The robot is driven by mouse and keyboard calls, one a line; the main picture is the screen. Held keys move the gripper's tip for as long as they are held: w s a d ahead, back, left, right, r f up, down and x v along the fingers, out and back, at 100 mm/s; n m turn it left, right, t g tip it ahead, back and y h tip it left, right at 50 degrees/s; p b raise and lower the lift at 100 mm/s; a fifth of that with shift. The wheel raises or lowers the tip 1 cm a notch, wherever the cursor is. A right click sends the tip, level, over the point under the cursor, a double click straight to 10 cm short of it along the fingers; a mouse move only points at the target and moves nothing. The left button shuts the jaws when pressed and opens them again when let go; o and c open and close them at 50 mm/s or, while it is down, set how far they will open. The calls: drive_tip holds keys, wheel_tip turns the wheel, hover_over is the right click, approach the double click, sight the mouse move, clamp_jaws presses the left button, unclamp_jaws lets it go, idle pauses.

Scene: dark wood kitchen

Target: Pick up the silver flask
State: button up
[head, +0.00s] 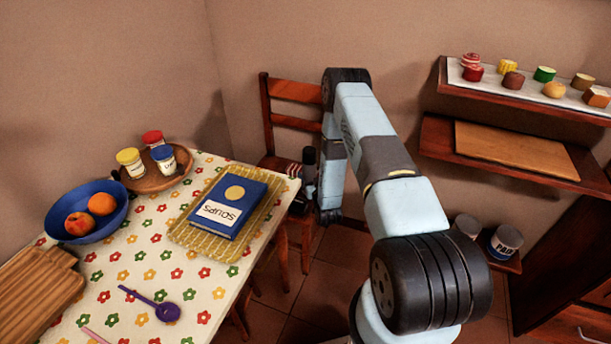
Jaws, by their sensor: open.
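I see no silver flask that I can clearly make out in the head view. My gripper (302,172) is small and dark at the end of my arm, beside the table's right corner and in front of the wooden chair (290,120). It is open, and I see nothing held in it. My arm hides part of the chair, the floor and the wall behind it.
The flowered table (150,240) holds a blue book (228,205) on a woven mat, a blue fruit bowl (88,212), a tray of jars (155,178) and a purple spoon (160,308). Wall shelves (515,95) stand right, with tins (505,241) low down.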

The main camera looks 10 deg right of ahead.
drive_tip(key=w, duration=0.4)
drive_tip(key=shift+w+f, duration=0.15)
drive_tip(key=shift+w, duration=0.25)
drive_tip(key=c, duration=1.3)
drive_tip(key=shift+c, duration=0.6)
